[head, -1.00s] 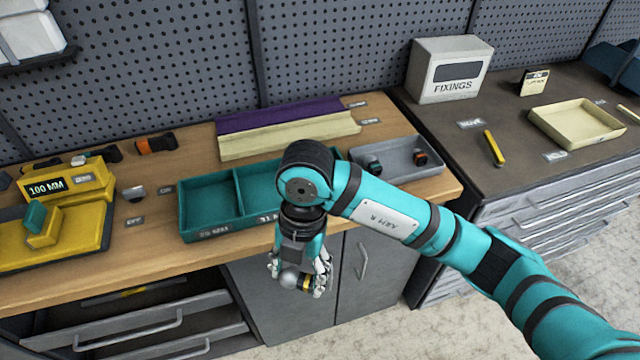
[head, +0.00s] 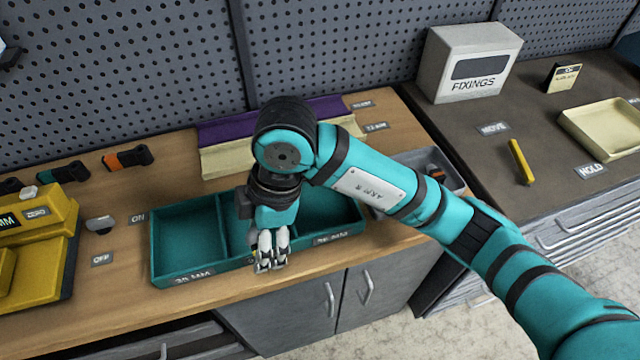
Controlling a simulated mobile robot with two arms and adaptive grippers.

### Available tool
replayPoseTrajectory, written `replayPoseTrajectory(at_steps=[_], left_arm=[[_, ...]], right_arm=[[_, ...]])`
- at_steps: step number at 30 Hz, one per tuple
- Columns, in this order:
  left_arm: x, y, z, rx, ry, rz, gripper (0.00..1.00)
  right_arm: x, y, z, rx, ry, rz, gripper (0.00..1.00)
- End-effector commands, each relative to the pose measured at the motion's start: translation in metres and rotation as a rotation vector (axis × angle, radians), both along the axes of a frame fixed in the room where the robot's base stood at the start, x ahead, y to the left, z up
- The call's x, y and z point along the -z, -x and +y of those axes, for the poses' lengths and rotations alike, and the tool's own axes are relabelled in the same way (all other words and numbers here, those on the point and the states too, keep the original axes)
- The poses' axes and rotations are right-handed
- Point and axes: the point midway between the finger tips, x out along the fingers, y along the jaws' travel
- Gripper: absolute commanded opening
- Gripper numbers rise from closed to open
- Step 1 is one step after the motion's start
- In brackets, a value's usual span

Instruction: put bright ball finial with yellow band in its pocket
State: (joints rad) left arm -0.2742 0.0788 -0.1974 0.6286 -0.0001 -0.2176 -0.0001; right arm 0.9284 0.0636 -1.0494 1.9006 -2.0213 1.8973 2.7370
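My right gripper (head: 270,258) points down at the front wall of the teal tray (head: 205,276), by its middle compartment. Its fingers are close together. The bright ball finial with the yellow band is almost wholly hidden by the fingers and appears to be still between them; only a small yellowish spot shows at their left side. The tray has a bare left compartment, a middle one partly covered by my arm, and a right one. Labels in MM are on its front. My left gripper is out of view.
A yellow device (head: 40,235) stands at the left, with a knob (head: 100,224) between ON and OFF labels. Purple and cream strips (head: 225,160) lie behind the tray. A grey tray (head: 440,165) is partly behind my arm. The FIXINGS box (head: 470,62) stands on the right bench.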

Motion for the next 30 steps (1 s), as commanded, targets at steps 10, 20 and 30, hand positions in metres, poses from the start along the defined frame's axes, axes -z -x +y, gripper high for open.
replayPoseTrajectory(at_steps=[10,20,30], left_arm=[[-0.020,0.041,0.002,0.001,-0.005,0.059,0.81],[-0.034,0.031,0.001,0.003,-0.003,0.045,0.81],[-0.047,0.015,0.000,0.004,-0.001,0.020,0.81]], right_arm=[[0.005,-0.067,-0.053,0.010,0.002,0.002,0.14],[0.013,-0.119,-0.093,0.003,0.000,0.001,0.14],[0.040,-0.122,-0.096,0.001,0.002,0.004,0.14]])
